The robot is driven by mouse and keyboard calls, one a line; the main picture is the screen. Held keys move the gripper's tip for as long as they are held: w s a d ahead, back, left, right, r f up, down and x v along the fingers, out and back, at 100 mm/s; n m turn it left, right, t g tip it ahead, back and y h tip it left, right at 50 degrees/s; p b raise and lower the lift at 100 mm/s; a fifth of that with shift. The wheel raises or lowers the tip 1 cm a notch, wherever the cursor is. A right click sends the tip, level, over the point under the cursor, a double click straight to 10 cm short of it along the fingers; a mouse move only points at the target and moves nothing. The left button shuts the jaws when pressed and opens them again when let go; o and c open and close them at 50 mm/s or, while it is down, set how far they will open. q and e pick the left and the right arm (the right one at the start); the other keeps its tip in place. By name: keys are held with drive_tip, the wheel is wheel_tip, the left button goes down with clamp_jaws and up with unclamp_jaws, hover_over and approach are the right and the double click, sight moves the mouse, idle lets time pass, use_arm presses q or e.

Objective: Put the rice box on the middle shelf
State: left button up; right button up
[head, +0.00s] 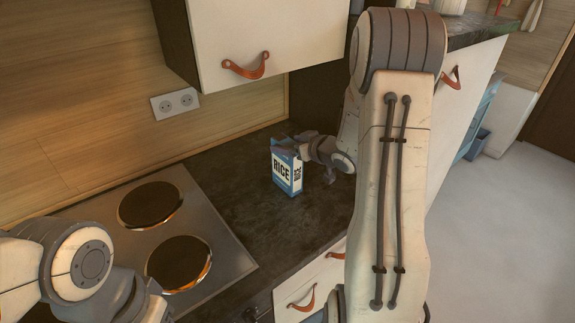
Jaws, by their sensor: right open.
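The rice box (284,172) is blue and white with "RICE" on its front. It stands upright on the dark countertop, to the right of the stove. My right gripper (293,146) is open at the top of the box, its fingers around or just beside the upper edge; I cannot tell whether they touch it. The gripper hides part of the box's top and right side. My left arm enters at the lower left, and its gripper is not clearly in view. No middle shelf shows.
A stove with two dark hotplates (178,263) lies left of the box. A closed white wall cabinet (232,40) with a leather pull (246,68) hangs above. White drawers with leather pulls (301,298) are below the counter. The counter around the box is clear.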

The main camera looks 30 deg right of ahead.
sight(282, 142)
drive_tip(key=shift+p+x, duration=0.3)
drive_tip(key=shift+x, duration=1.65)
clamp_jaws()
drive_tip(key=shift+r, duration=0.1)
drive_tip(key=shift+r, duration=0.15)
